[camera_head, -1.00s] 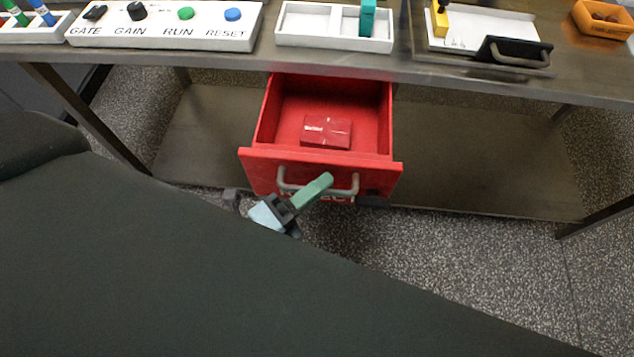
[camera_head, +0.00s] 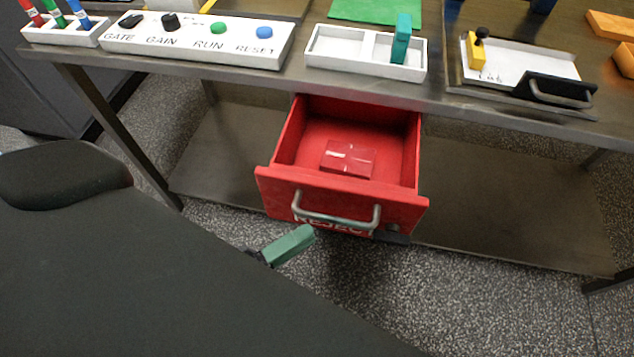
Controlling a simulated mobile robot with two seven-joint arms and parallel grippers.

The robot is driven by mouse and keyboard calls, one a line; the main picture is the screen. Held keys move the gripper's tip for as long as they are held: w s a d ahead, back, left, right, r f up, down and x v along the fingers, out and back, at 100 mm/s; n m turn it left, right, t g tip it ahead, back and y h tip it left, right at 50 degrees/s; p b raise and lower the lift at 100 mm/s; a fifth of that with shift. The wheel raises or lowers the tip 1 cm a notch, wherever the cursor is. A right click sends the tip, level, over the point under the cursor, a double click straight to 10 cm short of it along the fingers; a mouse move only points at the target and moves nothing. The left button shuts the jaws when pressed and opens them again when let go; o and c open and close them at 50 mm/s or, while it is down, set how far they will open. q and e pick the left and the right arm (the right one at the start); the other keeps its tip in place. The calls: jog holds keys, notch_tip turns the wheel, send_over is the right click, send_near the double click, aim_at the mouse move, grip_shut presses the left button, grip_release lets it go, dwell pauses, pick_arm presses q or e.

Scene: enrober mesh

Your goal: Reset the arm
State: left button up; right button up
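My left gripper (camera_head: 286,247) shows only in part, just below and in front of the red drawer. One green finger-like piece sticks out past the edge of a large dark part of my body, which hides the rest. It is apart from the drawer handle (camera_head: 336,217), and whether it is open or shut does not show. The red drawer (camera_head: 275,190), marked REJECT, stands pulled out under the table with a dark red box (camera_head: 347,158) inside. My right gripper is not in view.
On the table (camera_head: 440,100) stand a white panel (camera_head: 190,48) with knobs and buttons, a white two-part tray (camera_head: 340,62) with a teal block (camera_head: 401,38), and a clipboard-like board (camera_head: 520,70) with a yellow piece (camera_head: 476,50). The lower shelf (camera_head: 500,200) is bare.

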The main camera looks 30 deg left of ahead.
pick_arm(q)
jog(key=shift+s+a, duration=0.3)
jog(key=shift+s, duration=0.25)
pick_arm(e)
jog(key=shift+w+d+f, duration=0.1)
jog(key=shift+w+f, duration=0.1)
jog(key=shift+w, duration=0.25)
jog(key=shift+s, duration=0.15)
